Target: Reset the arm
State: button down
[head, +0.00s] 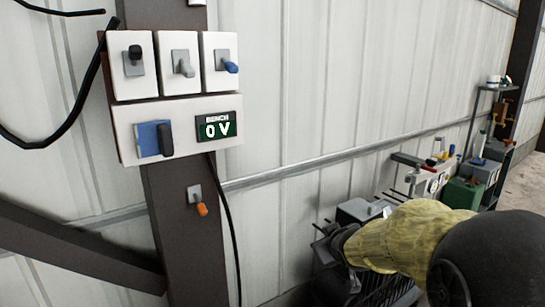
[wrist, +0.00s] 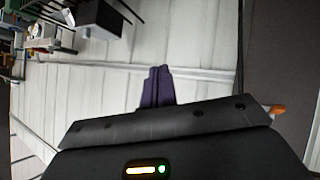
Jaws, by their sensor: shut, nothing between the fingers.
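My arm (head: 405,235) reaches in from the lower right of the head view, in a yellow sleeve with a dark joint. Its far end is hard to make out against the machines behind it. In the wrist view my gripper (wrist: 158,72) shows as two dark purple fingers pressed together, shut and empty. It points at the pale wall panels and touches nothing that I can see.
A switch panel (head: 127,133) on a steel post has several levers and a display reading 0 V. An orange-tipped switch (head: 201,209) sits below it. Machines and a green box (head: 463,194) line the wall at right. A bare wall (head: 330,110) lies between.

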jog(key=s+f+m+g, duration=0.1)
jog(key=s+f+g, duration=0.1)
jog(key=s+f, duration=0.2)
jog(key=s+d+f+m+g, duration=0.1)
jog(key=s+f+m+g, duration=0.1)
jog(key=s, duration=0.9)
jog(key=s+f+m+g, duration=0.2)
jog(key=s+f+g, duration=0.2)
jog(key=s+f, duration=0.3)
jog(key=shift+s+d+h, duration=0.15)
jog(key=shift+s+h, duration=0.05)
jog(key=shift+h, duration=0.2)
